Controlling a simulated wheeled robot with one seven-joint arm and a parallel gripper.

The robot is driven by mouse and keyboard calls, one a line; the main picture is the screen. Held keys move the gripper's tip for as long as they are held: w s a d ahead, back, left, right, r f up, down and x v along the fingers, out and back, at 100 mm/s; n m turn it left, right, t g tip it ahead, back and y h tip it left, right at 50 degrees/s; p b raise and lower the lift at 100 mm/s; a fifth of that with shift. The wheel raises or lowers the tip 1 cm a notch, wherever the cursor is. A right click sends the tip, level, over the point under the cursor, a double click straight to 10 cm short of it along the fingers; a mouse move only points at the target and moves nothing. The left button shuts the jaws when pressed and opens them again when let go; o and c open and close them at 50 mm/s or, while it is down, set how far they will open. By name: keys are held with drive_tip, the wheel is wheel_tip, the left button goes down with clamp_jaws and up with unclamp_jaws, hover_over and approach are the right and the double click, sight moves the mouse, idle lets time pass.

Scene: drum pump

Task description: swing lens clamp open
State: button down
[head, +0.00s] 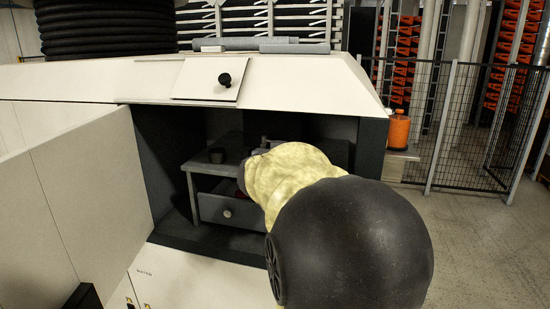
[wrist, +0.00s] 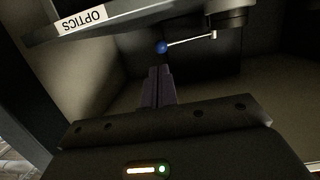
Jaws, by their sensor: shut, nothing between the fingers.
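In the wrist view, a thin pale lever (wrist: 190,41) with a blue ball (wrist: 162,47) at its left end sticks out from a dark round mount (wrist: 226,18). I take it for the lens clamp's handle; the clamp itself is not clear. My gripper (wrist: 157,72) is shut and empty, with its fingertips just below the blue ball in the picture. I cannot tell whether they touch it. In the head view my arm hides the gripper and the lever.
A dark panel (wrist: 120,18) labelled OPTICS lies above the fingers. In the head view, the open cabinet holds a grey stand (head: 203,167) with a dark cup (head: 217,155) on top and a drawer (head: 228,211) below. The cabinet door (head: 75,200) stands open at the left.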

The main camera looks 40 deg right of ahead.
drive_tip(key=x, duration=0.7)
drive_tip(key=shift+w+d+f+p, duration=0.1)
drive_tip(key=shift+w+d+p, duration=0.15)
drive_tip(key=shift+p, duration=0.1)
drive_tip(key=shift+a, duration=0.1)
